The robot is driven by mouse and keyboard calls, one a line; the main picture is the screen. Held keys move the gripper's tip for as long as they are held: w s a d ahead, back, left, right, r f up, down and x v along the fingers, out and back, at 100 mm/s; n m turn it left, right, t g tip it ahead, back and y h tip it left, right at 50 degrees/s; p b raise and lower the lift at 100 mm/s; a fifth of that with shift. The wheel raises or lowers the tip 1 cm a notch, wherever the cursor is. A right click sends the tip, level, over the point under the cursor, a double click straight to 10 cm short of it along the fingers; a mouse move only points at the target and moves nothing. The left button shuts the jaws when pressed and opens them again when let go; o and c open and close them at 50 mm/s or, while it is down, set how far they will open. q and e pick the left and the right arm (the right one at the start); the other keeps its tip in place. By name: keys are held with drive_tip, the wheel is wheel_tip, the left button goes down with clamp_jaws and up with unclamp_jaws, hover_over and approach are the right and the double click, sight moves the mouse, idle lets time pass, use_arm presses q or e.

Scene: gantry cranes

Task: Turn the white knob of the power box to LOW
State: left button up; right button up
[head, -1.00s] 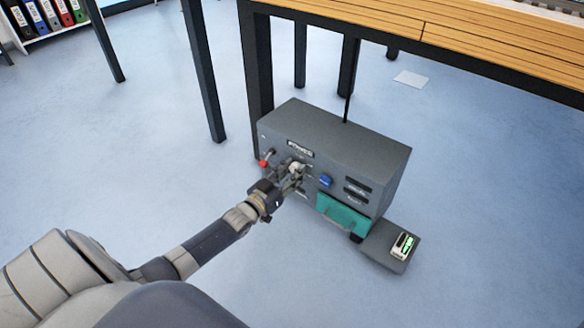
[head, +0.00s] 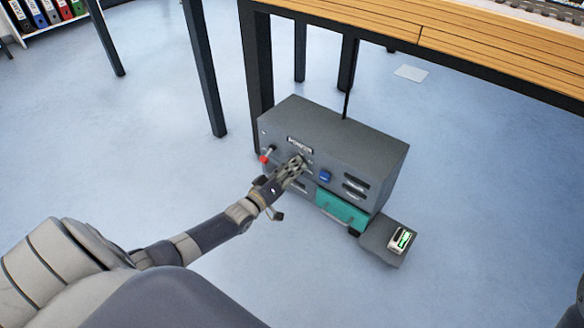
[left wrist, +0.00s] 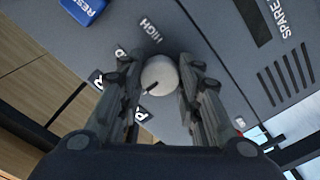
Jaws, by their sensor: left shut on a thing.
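The grey power box (head: 355,149) stands on the floor by a table leg. Its white knob (left wrist: 159,75) shows in the left wrist view, with a dark pointer line on it. The label HIGH (left wrist: 150,32) is on the panel above the knob there; other labels beside it are partly hidden by a finger. My left gripper (head: 297,164) is at the front panel and covers the knob in the head view. In the left wrist view its two fingers (left wrist: 160,88) are on either side of the knob, shut on it. My right gripper is not in view.
A red-tipped lever (head: 265,158) is left of the gripper, and a blue button (head: 326,176) is right of it. A teal drawer (head: 342,209) is below. A small device on a grey plate (head: 377,243) lies at the right. The floor in front is clear.

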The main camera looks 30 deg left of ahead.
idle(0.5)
use_arm(q)
drive_tip(key=o, duration=1)
drive_tip(key=shift+o, duration=0.2)
drive_tip(key=shift+s, duration=0.1)
drive_tip(key=s+a, duration=0.1)
drive_tip(key=s, duration=1)
drive_tip(key=shift+s, duration=0.4)
drive_tip(key=shift+d, duration=0.1)
